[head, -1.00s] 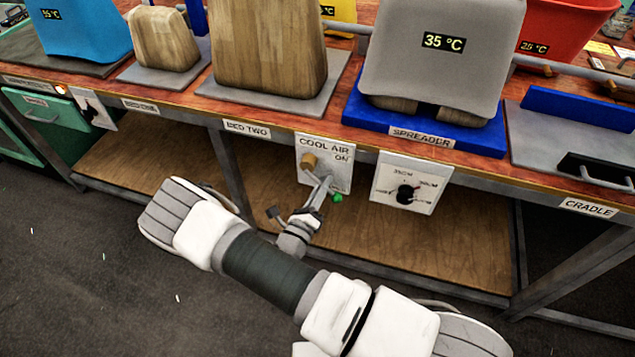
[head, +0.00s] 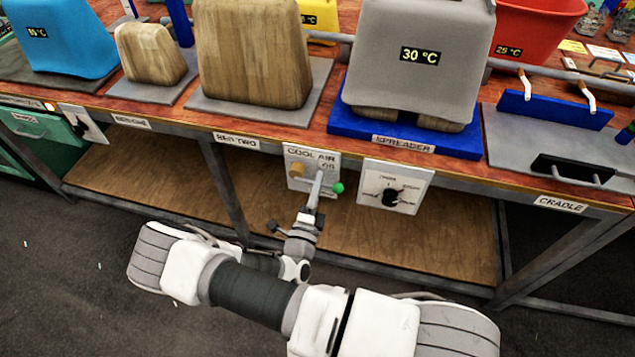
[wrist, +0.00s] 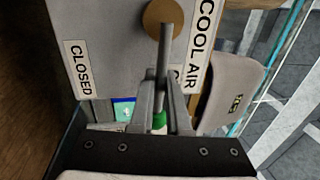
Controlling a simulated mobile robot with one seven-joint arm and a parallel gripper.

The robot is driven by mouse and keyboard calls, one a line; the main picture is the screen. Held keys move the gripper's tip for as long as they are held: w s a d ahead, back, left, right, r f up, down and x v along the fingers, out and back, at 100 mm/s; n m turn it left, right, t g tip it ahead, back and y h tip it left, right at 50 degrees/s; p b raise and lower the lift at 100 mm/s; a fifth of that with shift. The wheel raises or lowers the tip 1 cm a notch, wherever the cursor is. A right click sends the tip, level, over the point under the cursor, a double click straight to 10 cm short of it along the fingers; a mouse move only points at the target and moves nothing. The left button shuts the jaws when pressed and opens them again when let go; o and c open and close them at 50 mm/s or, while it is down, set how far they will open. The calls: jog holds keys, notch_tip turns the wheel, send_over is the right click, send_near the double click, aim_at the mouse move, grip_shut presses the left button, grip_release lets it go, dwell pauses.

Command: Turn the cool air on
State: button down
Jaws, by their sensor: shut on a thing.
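The cool air panel (head: 299,155) is a pale plate on the front edge of the bench. A brass hub (head: 296,171) on it carries a grey lever (wrist: 163,45) with a green knob (head: 338,187) at its end. The lever points right and slightly down, just below the ON label. My gripper (head: 317,180) is at the lever. In the wrist view, its fingers (wrist: 163,95) are closed around the lever near the green knob. A CLOSED label (wrist: 79,70) shows there, and the ON label is mostly hidden by the fingers.
A dial panel (head: 380,170) sits just right of the cool air panel. The grey bucket (head: 410,90) above the spreader (head: 365,128) reads 30 °C. A bench leg (head: 222,185) stands to the left, and a lower wooden shelf (head: 400,245) lies behind my arm.

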jog(key=shift+r, duration=0.25)
dwell(0.3)
jog(key=c, duration=0.9)
grip_release()
jog(key=shift+s+f, duration=0.1)
jog(key=shift+f, duration=0.05)
